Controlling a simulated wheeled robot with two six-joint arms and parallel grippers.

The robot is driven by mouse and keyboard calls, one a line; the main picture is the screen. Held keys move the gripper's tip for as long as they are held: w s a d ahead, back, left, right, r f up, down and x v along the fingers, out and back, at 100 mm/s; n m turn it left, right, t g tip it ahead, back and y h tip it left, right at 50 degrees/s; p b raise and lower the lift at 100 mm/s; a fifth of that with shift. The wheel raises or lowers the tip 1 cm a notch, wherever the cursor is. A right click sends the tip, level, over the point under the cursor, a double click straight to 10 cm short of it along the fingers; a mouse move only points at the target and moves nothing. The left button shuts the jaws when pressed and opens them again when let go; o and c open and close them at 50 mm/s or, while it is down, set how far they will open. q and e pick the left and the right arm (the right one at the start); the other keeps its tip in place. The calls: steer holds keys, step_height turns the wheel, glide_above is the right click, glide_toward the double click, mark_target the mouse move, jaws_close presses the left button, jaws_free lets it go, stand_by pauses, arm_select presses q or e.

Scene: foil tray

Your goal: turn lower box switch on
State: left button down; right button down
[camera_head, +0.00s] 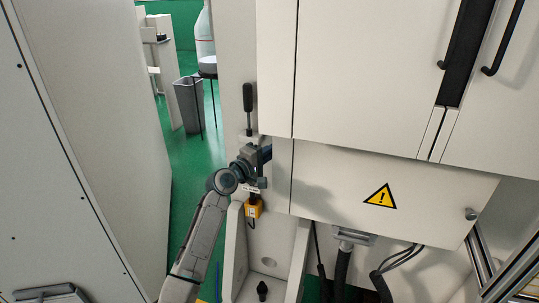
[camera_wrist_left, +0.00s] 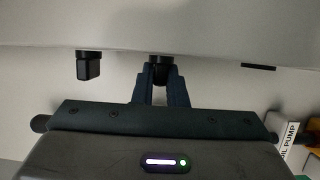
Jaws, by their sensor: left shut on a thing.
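The lower box (camera_head: 340,190) is a pale cabinet section with a yellow warning triangle, below the upper doors. My left gripper (camera_head: 264,154) is at its left edge, near the upper left corner. In the left wrist view, my left gripper (camera_wrist_left: 161,78) has its two fingers closed around a small black knob (camera_wrist_left: 160,62), which I take for the switch. The knob sits on a pale surface, and the fingers hide part of it. Its turned position cannot be told.
Another black knob (camera_wrist_left: 89,66) is left of the fingers. A partly cut-off label ending in "PUMP" (camera_wrist_left: 288,136) is at the right. A yellow box (camera_head: 253,208) hangs below my left gripper, and a black lever (camera_head: 247,98) stands above. A large pale panel (camera_head: 80,130) bounds the left.

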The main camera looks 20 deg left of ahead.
arm_select(q)
steer(key=c, duration=1.5)
jaws_free()
steer(key=shift+o, duration=0.2)
